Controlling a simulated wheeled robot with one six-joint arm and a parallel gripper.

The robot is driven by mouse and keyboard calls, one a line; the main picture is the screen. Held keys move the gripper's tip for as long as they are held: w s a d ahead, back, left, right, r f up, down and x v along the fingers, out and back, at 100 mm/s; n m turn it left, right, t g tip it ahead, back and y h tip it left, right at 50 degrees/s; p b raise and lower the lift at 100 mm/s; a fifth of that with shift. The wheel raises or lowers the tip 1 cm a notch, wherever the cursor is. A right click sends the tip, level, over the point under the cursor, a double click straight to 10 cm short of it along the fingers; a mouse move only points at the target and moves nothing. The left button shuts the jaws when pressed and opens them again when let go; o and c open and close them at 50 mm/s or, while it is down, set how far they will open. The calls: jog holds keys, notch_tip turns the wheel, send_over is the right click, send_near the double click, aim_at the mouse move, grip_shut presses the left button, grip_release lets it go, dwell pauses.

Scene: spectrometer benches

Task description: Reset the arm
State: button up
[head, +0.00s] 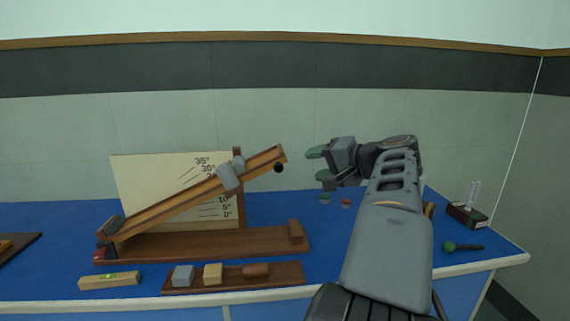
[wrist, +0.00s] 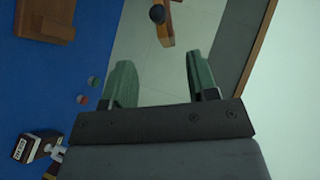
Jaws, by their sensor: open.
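My gripper (head: 318,164) is raised above the blue bench, to the right of the upper end of a tilted wooden ramp (head: 190,204). Its two green-tipped fingers are apart with nothing between them.
An angle-scale board (head: 150,180) stands behind the ramp. A wooden tray (head: 230,283) with blocks and a spirit level (head: 109,280) lie at the front. Two small discs lie near the gripper. A green-knobbed tool (head: 460,246) and a dark stand (head: 467,215) are at right.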

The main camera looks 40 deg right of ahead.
notch_tip(320, 180, down, 7)
jog(key=s+d+m+g+h, duration=0.1)
jog(key=d+m+g+h, duration=0.1)
jog(key=g, duration=0.1)
jog(key=s+a+f+n+g+p, duration=0.25)
jog(key=a+f+g, duration=0.25)
jog(key=a+f, duration=0.35)
jog(key=s+a+f+n+g+p, duration=0.1)
jog(key=a+n+p, duration=0.2)
jog(key=a, duration=0.6)
jog(key=s+a+f+n+g+h+p, duration=0.1)
jog(key=a+n+p, duration=0.3)
jog(key=a+n, duration=0.4)
jog(key=shift+s+a+f+g, duration=0.3)
jog(key=shift+s+a+f, duration=0.3)
jog(key=shift+a, duration=0.5)
jog(key=shift+s+r, duration=0.1)
jog(key=shift+c, duration=0.4)
